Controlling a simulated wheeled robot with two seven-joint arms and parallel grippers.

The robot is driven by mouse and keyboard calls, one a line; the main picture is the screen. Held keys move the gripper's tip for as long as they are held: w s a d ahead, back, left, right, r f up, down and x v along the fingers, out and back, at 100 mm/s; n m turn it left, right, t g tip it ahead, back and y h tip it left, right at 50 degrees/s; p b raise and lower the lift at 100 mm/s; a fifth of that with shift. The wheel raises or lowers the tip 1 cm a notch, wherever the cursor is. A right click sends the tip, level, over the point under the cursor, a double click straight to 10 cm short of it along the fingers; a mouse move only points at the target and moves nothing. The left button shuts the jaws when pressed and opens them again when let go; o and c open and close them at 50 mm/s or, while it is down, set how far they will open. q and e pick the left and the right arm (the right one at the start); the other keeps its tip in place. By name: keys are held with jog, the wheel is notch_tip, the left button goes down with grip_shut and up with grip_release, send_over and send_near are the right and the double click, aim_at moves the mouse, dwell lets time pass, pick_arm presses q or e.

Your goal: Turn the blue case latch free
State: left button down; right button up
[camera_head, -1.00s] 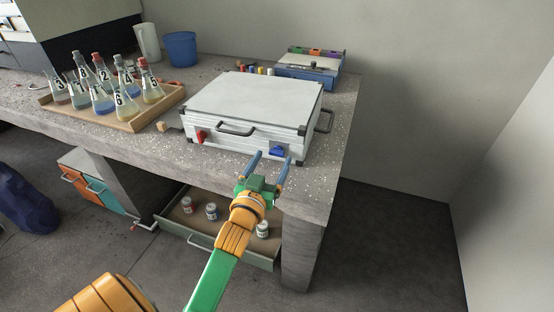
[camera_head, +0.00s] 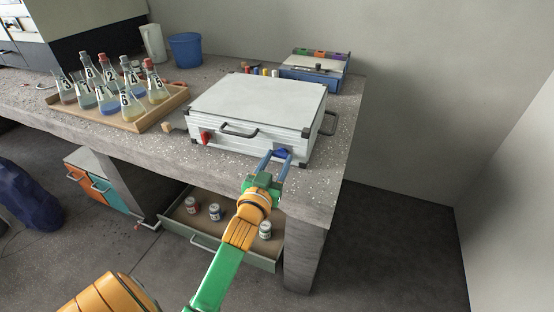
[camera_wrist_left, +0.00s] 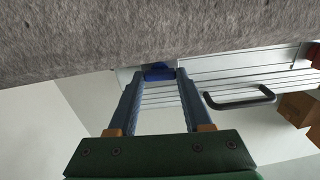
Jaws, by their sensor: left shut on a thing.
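The silver case (camera_head: 258,106) lies closed on the concrete bench, with a dark handle (camera_head: 238,130) on its front. A red latch (camera_head: 206,137) is on the left of the front and the blue latch (camera_head: 282,152) on the right. My left gripper (camera_head: 277,155) reaches up to the case front and is shut on the blue latch, its two blue fingers on either side of it. In the left wrist view the blue latch (camera_wrist_left: 159,72) sits between the fingertips (camera_wrist_left: 156,74). The fingers partly hide the latch. My right gripper is not in view.
A wooden tray (camera_head: 147,124) of numbered flasks stands left of the case. A blue bucket (camera_head: 186,50), a white jug (camera_head: 153,43) and a blue organizer box (camera_head: 312,78) are behind. An open drawer (camera_head: 236,253) with several small jars is below.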

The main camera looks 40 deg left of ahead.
pick_arm(q)
jog(key=shift+r+m+p, duration=0.15)
jog(key=shift+m+p, duration=0.3)
jog(key=shift+m, duration=0.15)
jog(key=shift+m+p, duration=0.3)
jog(key=shift+m, duration=0.1)
jog(key=m+p, duration=0.1)
jog(key=m, duration=0.1)
jog(key=shift+m, duration=0.4)
jog(key=m+p, duration=0.1)
jog(key=m, duration=0.1)
jog(key=shift+m, duration=0.4)
jog(key=m+p, duration=0.1)
jog(key=m, duration=0.8)
jog(key=shift+m+p, duration=0.3)
jog(key=shift+p, duration=0.05)
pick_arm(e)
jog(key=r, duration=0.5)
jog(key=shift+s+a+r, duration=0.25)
